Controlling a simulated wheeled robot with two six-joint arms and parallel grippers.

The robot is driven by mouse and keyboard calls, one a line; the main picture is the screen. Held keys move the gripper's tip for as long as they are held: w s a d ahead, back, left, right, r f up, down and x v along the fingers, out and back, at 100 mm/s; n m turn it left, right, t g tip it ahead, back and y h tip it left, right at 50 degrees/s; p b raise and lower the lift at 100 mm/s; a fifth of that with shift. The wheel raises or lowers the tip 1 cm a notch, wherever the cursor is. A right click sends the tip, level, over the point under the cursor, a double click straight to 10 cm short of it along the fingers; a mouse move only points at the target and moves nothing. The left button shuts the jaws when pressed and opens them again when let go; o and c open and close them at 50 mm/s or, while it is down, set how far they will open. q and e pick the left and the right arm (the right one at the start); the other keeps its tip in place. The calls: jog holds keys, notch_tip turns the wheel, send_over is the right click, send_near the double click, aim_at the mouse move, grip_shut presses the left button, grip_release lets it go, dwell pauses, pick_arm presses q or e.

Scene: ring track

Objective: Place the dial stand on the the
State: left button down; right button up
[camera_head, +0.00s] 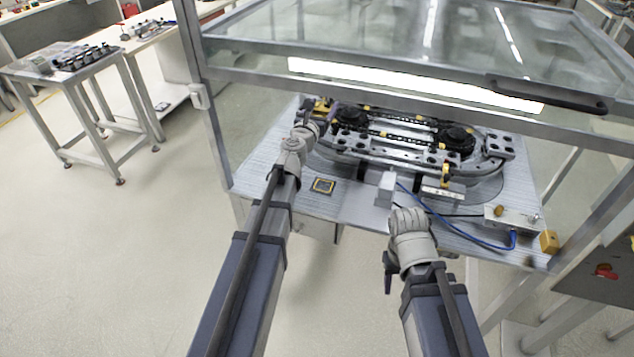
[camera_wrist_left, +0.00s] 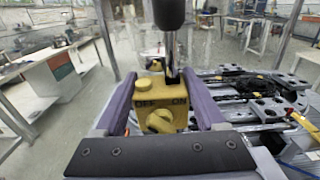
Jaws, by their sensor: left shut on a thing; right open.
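The dial stand (camera_wrist_left: 160,108) has a yellow base marked OFF and ON, with a round yellow knob on its face and a metal post with a black upper part rising from it. My left gripper (camera_wrist_left: 168,122) is shut on this base, one purple finger on each side. In the head view my left gripper (camera_head: 325,110) is at the left end of the ring track (camera_head: 410,142), and the stand is mostly hidden there. My right gripper (camera_head: 389,277) is open near the table's front edge, largely hidden by its wrist.
A pale block (camera_head: 386,188) stands at the front, and a yellow block (camera_head: 549,242) sits at the right corner. A blue cable (camera_head: 465,237) crosses the right side. Frame posts and a glass cover (camera_head: 400,35) enclose the track.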

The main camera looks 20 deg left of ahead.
pick_arm(q)
notch_tip(320, 180, down, 16)
jog(key=b, duration=1.6)
jog(key=shift+d+f, duration=0.2)
jog(key=shift+d, duration=0.2)
jog(key=shift+f+b, duration=0.1)
jog(key=shift+b, duration=0.25)
notch_tip(320, 180, down, 6)
jog(key=b, duration=0.6)
notch_tip(320, 180, down, 4)
jog(key=b, duration=0.3)
jog(key=shift+b, duration=0.35)
grip_release()
